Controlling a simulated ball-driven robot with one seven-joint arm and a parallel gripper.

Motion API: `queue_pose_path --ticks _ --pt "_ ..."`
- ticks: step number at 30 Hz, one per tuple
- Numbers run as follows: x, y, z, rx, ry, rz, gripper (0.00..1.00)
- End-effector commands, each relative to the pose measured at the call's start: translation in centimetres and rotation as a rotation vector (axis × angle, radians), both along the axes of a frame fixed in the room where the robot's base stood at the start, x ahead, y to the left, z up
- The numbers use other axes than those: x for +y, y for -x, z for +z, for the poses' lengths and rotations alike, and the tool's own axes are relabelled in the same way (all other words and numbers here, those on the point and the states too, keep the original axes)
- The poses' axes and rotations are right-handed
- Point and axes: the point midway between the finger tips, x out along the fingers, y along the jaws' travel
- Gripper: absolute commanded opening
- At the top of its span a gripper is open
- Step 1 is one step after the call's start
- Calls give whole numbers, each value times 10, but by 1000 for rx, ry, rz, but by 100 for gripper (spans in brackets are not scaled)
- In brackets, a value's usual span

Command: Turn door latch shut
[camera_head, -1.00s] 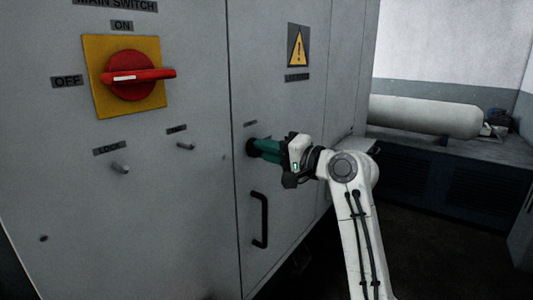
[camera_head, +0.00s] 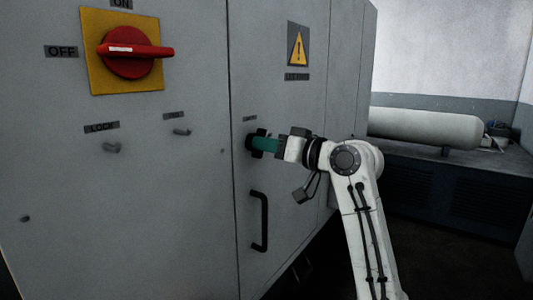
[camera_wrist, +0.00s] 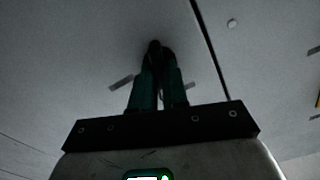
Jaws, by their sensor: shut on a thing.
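The door latch (camera_head: 251,141) is a dark round knob on the grey cabinet door, right of the door seam and above the black handle. My gripper (camera_head: 258,143) reaches it from the right, and its green fingers are shut on the latch. In the wrist view the latch (camera_wrist: 154,47) shows dark between the tips of the two fingers. The fingers hide most of the latch, so its exact angle is hard to tell.
The cabinet front carries a red rotary switch (camera_head: 128,51) on a yellow plate, a black door handle (camera_head: 264,221), two small pegs and a warning sign (camera_head: 297,47). A white tank (camera_head: 425,128) lies on a bench at the right. Dark floor lies below.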

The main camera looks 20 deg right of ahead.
Motion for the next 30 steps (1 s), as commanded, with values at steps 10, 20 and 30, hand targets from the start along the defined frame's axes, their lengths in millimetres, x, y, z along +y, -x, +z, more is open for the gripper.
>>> queue_pose_path --ticks 10,20,30 --pt "1 -1 -3 -146 204 1 0" --pt "1 -1 -2 -210 293 2 0" --pt "1 -1 -1 -220 307 2 0"
